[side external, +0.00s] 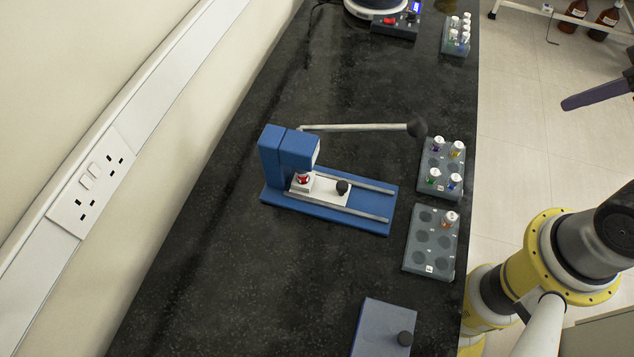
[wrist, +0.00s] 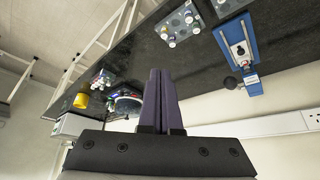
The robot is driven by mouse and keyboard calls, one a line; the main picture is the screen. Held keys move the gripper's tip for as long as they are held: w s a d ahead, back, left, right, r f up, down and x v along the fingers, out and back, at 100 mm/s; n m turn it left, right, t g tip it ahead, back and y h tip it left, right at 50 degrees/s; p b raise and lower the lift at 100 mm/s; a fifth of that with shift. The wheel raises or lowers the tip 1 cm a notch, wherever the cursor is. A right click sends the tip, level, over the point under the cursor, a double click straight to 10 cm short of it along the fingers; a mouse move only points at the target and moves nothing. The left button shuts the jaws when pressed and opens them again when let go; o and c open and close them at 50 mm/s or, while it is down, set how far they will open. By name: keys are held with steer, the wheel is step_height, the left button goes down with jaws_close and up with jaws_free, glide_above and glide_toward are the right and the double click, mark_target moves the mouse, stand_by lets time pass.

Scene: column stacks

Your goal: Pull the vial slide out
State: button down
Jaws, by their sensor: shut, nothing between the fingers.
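The blue press (side external: 288,150) stands on the bench and also shows at the upper right of the wrist view (wrist: 256,87). Its white slide (side external: 328,193) sits between two metal rails, its inner end by the press head and its black knob (side external: 342,187) toward the open end. A vial with a red cap (side external: 303,178) stands on the slide's inner end, beside or under the head; which is unclear. The press lever (side external: 360,127) ends in a black ball. My gripper (side external: 568,104) is off the bench at the right, far from the slide; its purple fingers (wrist: 160,72) are together and empty.
A rack with several capped vials (side external: 442,165) and one holding a single vial (side external: 432,240) stand right of the press. A grey-blue block with a black knob (side external: 378,325) lies at the front. Another rack (side external: 455,38) and a device (side external: 395,24) are at the back.

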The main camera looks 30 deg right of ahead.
steer(key=c, duration=1.2)
jaws_free()
steer(key=shift+r, duration=0.15)
steer(key=shift+c, duration=0.2)
steer(key=o, duration=0.6)
step_height(320, 180, up, 5)
steer(key=shift+f, duration=0.1)
steer(key=g, duration=0.1)
glide_above(343, 185)
steer(key=s, duration=0.6)
steer(key=s+x, duration=0.1)
steer(key=x, duration=0.8)
steer(key=s+f+x, duration=0.1)
steer(key=s+x, duration=0.1)
steer(key=x, duration=0.7)
steer(key=s+f+x, duration=0.1)
steer(key=s+x, duration=0.1)
steer(key=x, duration=0.8)
steer(key=shift+s+f, duration=0.15)
steer(key=shift+s, duration=0.1)
